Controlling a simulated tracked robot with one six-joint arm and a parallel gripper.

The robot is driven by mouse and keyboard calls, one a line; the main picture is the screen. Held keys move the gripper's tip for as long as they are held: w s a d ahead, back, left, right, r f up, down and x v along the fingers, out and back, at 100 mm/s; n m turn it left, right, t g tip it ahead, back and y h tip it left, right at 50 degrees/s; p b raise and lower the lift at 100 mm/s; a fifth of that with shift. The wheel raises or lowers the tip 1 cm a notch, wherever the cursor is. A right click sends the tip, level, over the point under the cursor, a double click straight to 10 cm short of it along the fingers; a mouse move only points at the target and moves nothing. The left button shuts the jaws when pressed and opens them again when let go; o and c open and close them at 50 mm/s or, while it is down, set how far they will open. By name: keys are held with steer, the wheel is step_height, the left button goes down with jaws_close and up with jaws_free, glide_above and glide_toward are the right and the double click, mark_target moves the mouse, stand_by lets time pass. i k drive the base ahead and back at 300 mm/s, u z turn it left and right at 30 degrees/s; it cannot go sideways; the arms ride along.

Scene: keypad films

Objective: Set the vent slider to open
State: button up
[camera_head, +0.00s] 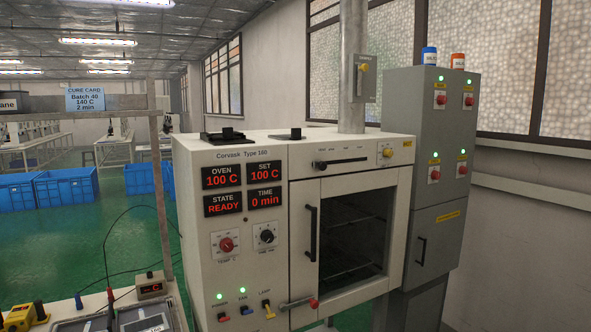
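A grey and white oven (240,240) stands in the middle, marked Corvask Type 160. A slider (321,166) with a dark knob sits at the left end of a horizontal slot on the panel above the oven door; its labels are too small to read. I cannot tell for certain that it is the vent slider. Two dark fittings, one at left (227,134) and one at right (291,134), sit on the oven's top. The displays (243,188) read OVEN 100 C, SET 100 C, STATE READY, TIME 0 min. My gripper is not in view.
The oven door (352,235) is shut and has a dark handle (311,232). A lever with a red end (313,303) juts out below it. A grey pipe (352,100) rises behind. A grey cabinet (431,150) stands at right. A cure card (86,99) hangs at left.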

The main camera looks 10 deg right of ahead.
mark_target(321, 165)
steer(key=u, duration=0.4)
steer(key=i, duration=1)
steer(key=u, duration=0.05)
